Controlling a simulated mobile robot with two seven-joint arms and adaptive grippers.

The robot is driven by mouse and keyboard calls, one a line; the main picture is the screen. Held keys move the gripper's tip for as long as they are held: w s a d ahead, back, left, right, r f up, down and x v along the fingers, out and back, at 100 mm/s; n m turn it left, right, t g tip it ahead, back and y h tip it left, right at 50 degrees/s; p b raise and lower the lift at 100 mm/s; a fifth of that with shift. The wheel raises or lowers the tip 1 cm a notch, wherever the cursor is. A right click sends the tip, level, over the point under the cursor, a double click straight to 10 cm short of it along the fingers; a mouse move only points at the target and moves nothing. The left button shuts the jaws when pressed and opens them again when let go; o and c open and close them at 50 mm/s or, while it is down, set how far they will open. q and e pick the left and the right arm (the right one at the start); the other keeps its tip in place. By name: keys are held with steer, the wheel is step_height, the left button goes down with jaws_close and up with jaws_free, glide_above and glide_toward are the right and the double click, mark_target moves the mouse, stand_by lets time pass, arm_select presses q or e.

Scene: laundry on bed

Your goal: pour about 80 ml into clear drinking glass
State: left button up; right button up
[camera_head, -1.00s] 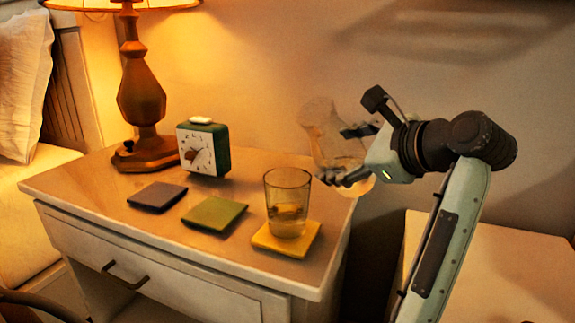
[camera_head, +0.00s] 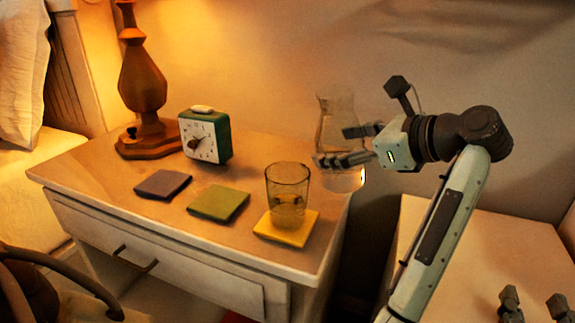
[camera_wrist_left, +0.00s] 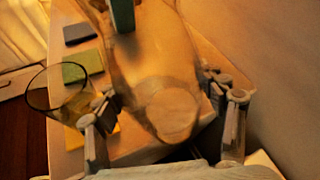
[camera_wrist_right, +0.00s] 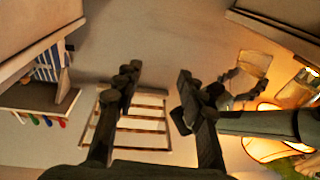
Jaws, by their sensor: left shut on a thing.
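The clear drinking glass (camera_head: 288,190) stands upright on a yellow coaster (camera_head: 292,238), with some liquid visible in its lower part. It also shows in the left wrist view (camera_wrist_left: 57,88). My left gripper (camera_head: 335,147) is shut around a clear glass carafe (camera_head: 340,180), behind and right of the glass, apart from it. The carafe is close to upright. It fills the middle of the left wrist view (camera_wrist_left: 150,75); how much liquid it holds is hard to tell. My right gripper (camera_head: 533,303) is at the lower right, empty, with its fingers apart in the right wrist view (camera_wrist_right: 157,90).
A green coaster (camera_head: 218,204) and a dark coaster (camera_head: 163,184) lie left of the glass on the nightstand (camera_head: 100,185). A green alarm clock (camera_head: 205,136) and a lamp (camera_head: 143,85) stand behind them. A pale surface (camera_head: 480,250) lies to the right.

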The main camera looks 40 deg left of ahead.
arm_select(q)
steer(key=shift+f+m+g+p, duration=0.15)
steer(key=shift+m+g+p, duration=0.5)
steer(key=shift+p, duration=0.25)
steer(key=shift+f+y, duration=0.1)
steer(key=shift+y, duration=0.2)
arm_select(e)
steer(key=d+f+g+h, duration=0.3)
steer(key=d+f+g, duration=0.2)
steer(key=f, duration=0.5)
steer(key=shift+s+d+h, duration=0.15)
steer(key=shift+s+h, duration=0.1)
steer(key=shift+h, duration=0.05)
arm_select(q)
steer(key=shift+a, duration=0.1)
